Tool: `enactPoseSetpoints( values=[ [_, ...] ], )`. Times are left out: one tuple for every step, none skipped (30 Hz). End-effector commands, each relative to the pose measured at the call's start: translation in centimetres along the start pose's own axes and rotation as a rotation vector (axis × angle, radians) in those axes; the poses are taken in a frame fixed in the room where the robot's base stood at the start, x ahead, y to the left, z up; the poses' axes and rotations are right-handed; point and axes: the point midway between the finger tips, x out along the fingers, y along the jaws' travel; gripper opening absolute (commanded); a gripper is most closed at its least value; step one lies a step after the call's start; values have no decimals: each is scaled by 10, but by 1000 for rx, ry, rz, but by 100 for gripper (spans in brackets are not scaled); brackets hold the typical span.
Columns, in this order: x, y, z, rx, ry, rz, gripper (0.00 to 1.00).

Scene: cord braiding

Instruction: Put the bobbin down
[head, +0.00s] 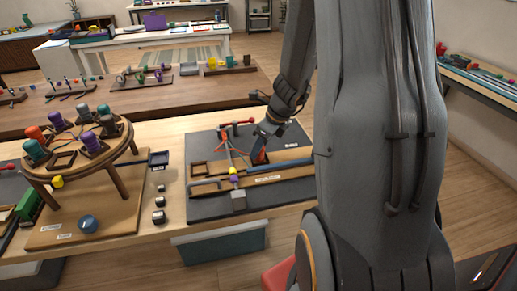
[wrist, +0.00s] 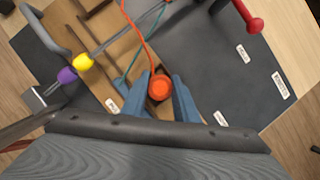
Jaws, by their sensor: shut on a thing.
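My gripper (wrist: 165,88) has its blue fingers shut on an orange bobbin (wrist: 160,87), which shows end-on in the wrist view. An orange cord runs from it toward the top of that view, beside a teal cord. In the head view my gripper (head: 262,150) is low over the wooden board (head: 284,158) on the dark mat (head: 213,210), with the orange bobbin (head: 260,157) partly hidden by it. I cannot tell whether the bobbin touches the board.
A round braiding stand (head: 122,148) with several coloured bobbins is at left. A yellow piece (wrist: 84,62) and a purple piece (wrist: 67,75) sit on a rod near the grey bent handle (wrist: 45,28). A red-ended handle (wrist: 252,22) lies at the mat's far side.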

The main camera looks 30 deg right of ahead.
Motion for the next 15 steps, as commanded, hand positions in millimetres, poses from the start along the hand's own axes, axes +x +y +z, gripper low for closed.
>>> enactPoseSetpoints(
  values=[
    [0, 0, 0, 0, 0, 0, 0],
    [0, 0, 0, 0, 0, 0, 0],
    [0, 0, 0, 0, 0, 0, 0],
    [0, 0, 0, 0, 0, 0, 0],
    [1, 0, 0, 0, 0, 0, 0],
    [3, 0, -1, 0, 0, 0, 0],
    [4, 0, -1, 0, 0, 0, 0],
    [4, 0, -2, 0, 0, 0, 0],
    [5, 0, -2, 1, 0, 0, 0],
    [6, 0, -2, 1, 0, 0, 0],
    [7, 0, -2, 1, 0, 0, 0],
    [6, 0, -2, 1, 0, 1, 32],
    [6, 0, -2, 1, 0, 1, 37],
    [6, 0, -2, 0, 0, 1, 42],
    [6, 0, -2, 0, 0, 1, 45]
  ],
)
